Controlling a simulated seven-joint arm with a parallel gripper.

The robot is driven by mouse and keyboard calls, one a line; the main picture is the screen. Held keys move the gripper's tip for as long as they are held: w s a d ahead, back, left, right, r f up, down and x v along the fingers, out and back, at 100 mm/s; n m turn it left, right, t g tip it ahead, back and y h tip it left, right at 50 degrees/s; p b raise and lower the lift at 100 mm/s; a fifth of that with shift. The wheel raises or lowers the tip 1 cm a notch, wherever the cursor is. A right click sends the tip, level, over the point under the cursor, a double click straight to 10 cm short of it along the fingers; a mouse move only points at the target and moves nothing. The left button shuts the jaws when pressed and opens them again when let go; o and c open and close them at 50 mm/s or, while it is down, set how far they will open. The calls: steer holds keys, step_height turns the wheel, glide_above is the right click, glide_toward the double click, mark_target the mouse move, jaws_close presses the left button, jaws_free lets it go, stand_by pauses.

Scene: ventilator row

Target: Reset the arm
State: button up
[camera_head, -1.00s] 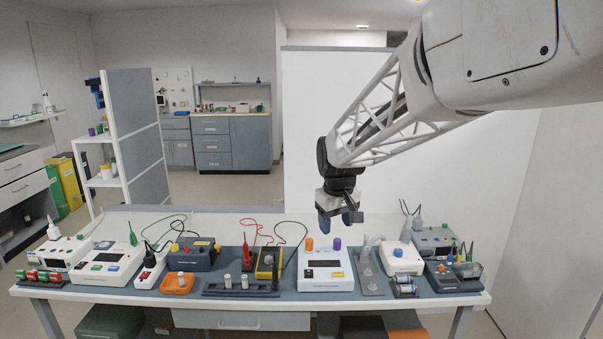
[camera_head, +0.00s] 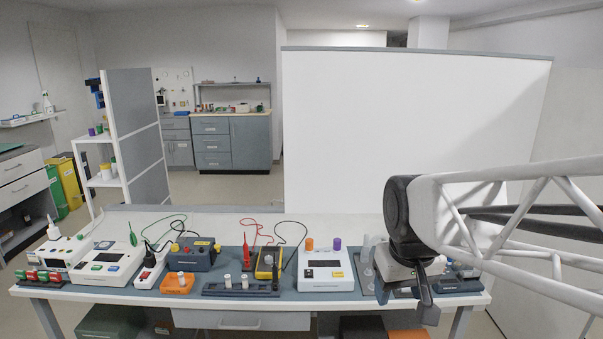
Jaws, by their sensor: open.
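My gripper (camera_head: 424,296) hangs at the end of my white lattice arm at the right, in front of the right part of the bench. It points down, and its black fingers show near the front edge of the bench. I see nothing held between them. It hides most of the devices at the bench's right end. The white device with an orange and a purple cap (camera_head: 325,270) stands just left of it, apart from it.
The long bench (camera_head: 130,294) carries several devices, including a yellow meter (camera_head: 268,263), an orange tray (camera_head: 178,284) and a dark blue box (camera_head: 194,254). A white partition (camera_head: 340,130) stands behind. The space above the bench's left and middle is clear.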

steer(key=s+d+f+m, duration=0.1)
steer(key=s+f, duration=0.2)
steer(key=s, duration=0.7)
steer(key=shift+s+d+f+m, duration=0.2)
steer(key=shift+s+d+m, duration=0.1)
steer(key=shift+d, duration=0.1)
stand_by(0.6)
